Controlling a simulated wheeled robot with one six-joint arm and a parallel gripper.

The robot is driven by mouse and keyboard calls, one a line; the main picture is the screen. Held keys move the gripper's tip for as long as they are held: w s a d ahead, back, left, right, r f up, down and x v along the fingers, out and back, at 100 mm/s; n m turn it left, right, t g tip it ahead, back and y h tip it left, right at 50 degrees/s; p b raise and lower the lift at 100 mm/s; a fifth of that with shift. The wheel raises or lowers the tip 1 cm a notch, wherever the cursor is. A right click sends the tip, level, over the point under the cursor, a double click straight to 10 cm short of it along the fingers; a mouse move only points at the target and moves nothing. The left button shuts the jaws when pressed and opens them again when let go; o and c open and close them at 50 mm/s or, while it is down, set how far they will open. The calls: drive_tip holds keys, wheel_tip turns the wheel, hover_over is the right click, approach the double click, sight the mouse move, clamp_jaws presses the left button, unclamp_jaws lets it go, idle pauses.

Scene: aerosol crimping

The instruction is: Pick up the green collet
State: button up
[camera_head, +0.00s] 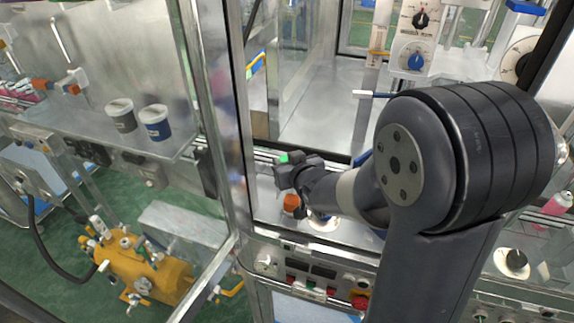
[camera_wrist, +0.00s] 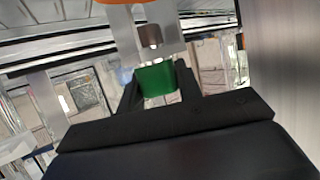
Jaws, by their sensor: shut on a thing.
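The green collet (camera_wrist: 157,79) is a small, bright green, cylinder-like piece in the middle of the wrist view. My gripper (camera_wrist: 160,84) is shut on it, with a dark finger at each side. In the head view the green collet (camera_head: 284,158) shows as a small green patch at the tip of my gripper (camera_head: 290,165). A metal fitting with a brown nub (camera_wrist: 149,36) appears just above the collet in the wrist view; I cannot tell whether they touch.
An orange cylinder (camera_head: 291,202) stands below my gripper on the machine deck. A metal frame post (camera_head: 232,120) rises close to its left. A control panel (camera_head: 310,272) runs along the front.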

wheel_tip(320, 180, up, 10)
drive_tip(key=p, duration=0.3)
drive_tip(key=shift+r, duration=0.1)
drive_tip(key=shift+w+d, duration=0.1)
idle(0.5)
